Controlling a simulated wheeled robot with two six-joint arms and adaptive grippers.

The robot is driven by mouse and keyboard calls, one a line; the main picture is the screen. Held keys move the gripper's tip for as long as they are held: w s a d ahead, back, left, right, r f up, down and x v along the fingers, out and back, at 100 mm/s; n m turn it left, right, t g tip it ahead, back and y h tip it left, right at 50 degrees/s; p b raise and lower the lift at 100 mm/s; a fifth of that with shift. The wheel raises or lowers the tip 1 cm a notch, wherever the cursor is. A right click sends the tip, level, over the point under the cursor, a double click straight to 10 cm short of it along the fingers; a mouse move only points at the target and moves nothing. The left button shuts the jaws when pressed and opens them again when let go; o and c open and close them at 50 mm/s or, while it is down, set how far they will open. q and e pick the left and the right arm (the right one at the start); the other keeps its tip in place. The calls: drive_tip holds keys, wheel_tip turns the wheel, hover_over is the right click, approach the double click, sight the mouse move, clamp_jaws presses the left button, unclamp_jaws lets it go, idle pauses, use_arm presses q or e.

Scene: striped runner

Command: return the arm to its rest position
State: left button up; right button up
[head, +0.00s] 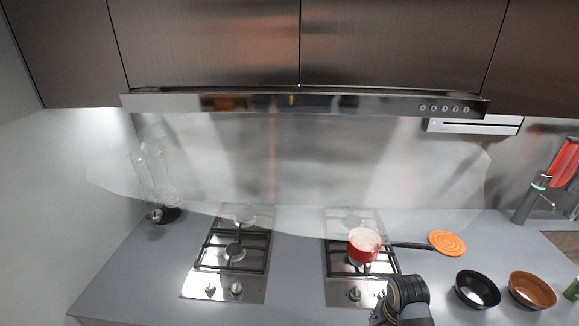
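Only a dark, rounded, banded part of an arm shows in the head view, at the bottom edge right of the middle, in front of the right hob. It looks like a part of my own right arm. No gripper fingers can be made out on it. My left arm and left gripper are out of view. Nothing is seen held.
A red saucepan (363,246) stands on the right hob (345,291), its dark handle pointing right toward an orange trivet (447,243). A black bowl (477,290) and a brown bowl (532,291) stand at right. The left hob (233,255) is empty. Counter (150,268) at left is clear.

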drive_tip(key=s+r+n+t, duration=0.2)
drive_tip(key=s+n+t, duration=0.1)
drive_tip(key=s+n, duration=1)
wheel_tip(320, 180, down, 33)
drive_tip(key=d+g+b, duration=0.2)
drive_tip(key=d+b, duration=0.1)
drive_tip(key=b, duration=0.4)
use_arm(q)
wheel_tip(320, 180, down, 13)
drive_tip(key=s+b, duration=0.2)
drive_tip(key=b, duration=0.4)
use_arm(e)
drive_tip(key=s+d+f+g, duration=0.1)
drive_tip(key=s+f, duration=1.8)
drive_tip(key=f, duration=0.4)
drive_tip(key=shift+s, duration=0.2)
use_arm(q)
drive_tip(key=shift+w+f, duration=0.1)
